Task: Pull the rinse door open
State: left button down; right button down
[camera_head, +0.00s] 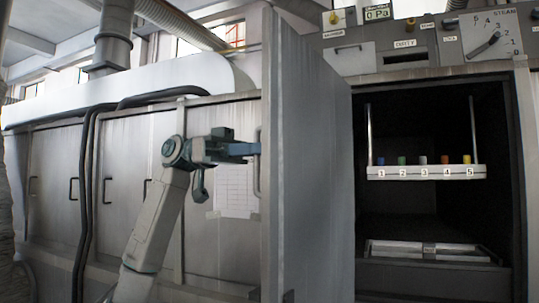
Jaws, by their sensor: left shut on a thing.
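A tall grey metal door (310,170) stands swung out from the machine, its edge toward me. Behind it to the right is an open dark chamber (415,215). My left gripper (252,149) is at the left side of the door, shut on its handle (257,178), a vertical bar partly hidden by the gripper. The label above the door cannot be read clearly, so I cannot confirm its name. My right gripper does not show.
A white numbered rack (426,173) with small coloured pieces hangs in the chamber, above a pale tray (430,251). A control panel (485,37) with a dial is above. Closed cabinet doors (125,190) and black hoses (86,180) are at the left.

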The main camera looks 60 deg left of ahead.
pick_arm(q)
jog(key=shift+v, duration=1.3)
jog(key=shift+w+a, duration=0.1)
jog(key=shift+w, duration=0.05)
jog(key=c, duration=1.9)
grip_release()
jog(key=v, duration=1)
jog(key=shift+s+a, duration=0.25)
jog(key=shift+a, duration=0.05)
